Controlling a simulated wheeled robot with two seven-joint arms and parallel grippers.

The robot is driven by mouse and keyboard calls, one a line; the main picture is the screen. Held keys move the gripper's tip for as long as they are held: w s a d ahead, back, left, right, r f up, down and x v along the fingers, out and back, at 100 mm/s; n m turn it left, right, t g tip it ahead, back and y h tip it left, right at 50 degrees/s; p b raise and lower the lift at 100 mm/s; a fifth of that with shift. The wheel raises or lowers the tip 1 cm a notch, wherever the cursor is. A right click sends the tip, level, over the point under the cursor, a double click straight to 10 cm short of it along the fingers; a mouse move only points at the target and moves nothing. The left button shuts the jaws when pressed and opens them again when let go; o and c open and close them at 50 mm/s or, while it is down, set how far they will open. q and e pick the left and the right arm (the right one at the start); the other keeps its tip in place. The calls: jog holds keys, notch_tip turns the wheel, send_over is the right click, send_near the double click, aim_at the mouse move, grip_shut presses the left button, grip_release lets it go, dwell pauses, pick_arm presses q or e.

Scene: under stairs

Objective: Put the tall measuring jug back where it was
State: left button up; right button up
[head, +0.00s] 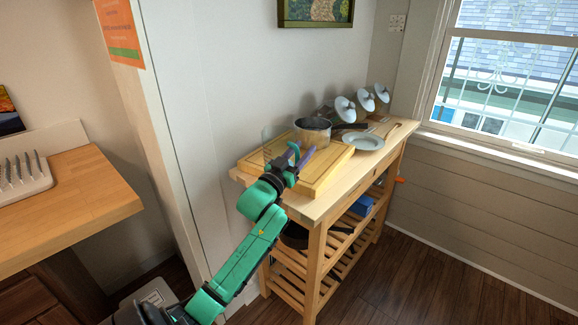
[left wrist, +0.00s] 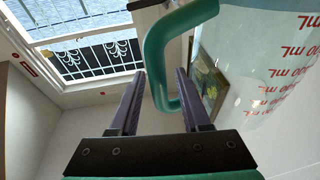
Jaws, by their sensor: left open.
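The tall measuring jug (head: 267,141) is clear and hard to make out in the head view, at the left end of the wooden cart. Its teal handle faces my left gripper (head: 296,160). In the left wrist view the clear wall of the jug (left wrist: 265,75) with red mL marks fills the upper right. The teal handle (left wrist: 156,75) shows between the two fingers of my left gripper (left wrist: 160,95), which is open, with a gap on each side. The jug's base is hidden in the wrist view. My right gripper is not in view.
The cart top (head: 318,206) holds a pale wooden board (head: 325,176), a metal pot (head: 313,132), a grey plate (head: 363,142) and several white-domed things (head: 345,109) at the back. A wall stands close behind. A wooden counter (head: 95,200) is at left.

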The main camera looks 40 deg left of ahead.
pick_arm(q)
jog(key=b+v, duration=0.1)
jog(key=v, duration=0.9)
